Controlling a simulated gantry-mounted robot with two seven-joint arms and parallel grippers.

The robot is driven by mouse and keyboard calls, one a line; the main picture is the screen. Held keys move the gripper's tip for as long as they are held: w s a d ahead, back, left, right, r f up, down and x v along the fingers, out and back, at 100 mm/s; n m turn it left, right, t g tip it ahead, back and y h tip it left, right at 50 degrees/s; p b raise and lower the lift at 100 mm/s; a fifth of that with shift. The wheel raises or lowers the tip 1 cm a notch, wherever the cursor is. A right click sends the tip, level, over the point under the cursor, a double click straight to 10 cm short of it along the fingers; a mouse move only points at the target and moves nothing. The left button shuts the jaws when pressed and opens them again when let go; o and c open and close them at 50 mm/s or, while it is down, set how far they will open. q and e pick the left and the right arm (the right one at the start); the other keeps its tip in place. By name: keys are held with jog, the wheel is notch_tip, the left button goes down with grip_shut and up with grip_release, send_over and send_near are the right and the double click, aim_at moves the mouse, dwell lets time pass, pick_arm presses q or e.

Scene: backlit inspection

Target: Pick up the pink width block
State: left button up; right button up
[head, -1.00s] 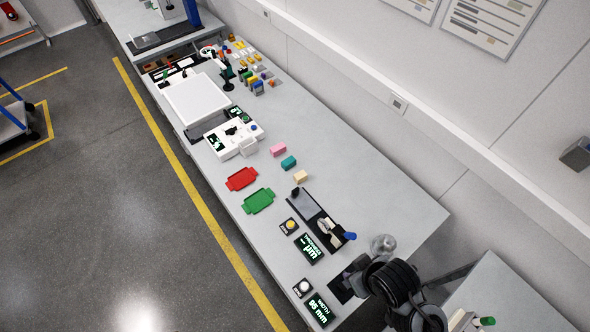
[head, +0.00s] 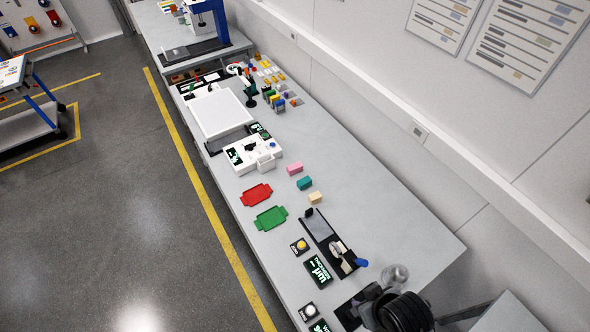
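The pink block (head: 294,168) lies on the long grey bench, to the right of the white measuring device. A teal block (head: 304,183) and a cream block (head: 315,198) lie in a row with it, toward the near end of the bench. All three are apart from each other. The pink block is small in the view and nothing covers it. Neither of my grippers shows in the head view.
A red tray (head: 257,194) and a green tray (head: 270,218) lie left of the blocks. A black fixture (head: 322,229) and a dark rounded device (head: 404,312) stand nearer. Several small coloured parts crowd the far end. The bench's right side (head: 370,185) is clear.

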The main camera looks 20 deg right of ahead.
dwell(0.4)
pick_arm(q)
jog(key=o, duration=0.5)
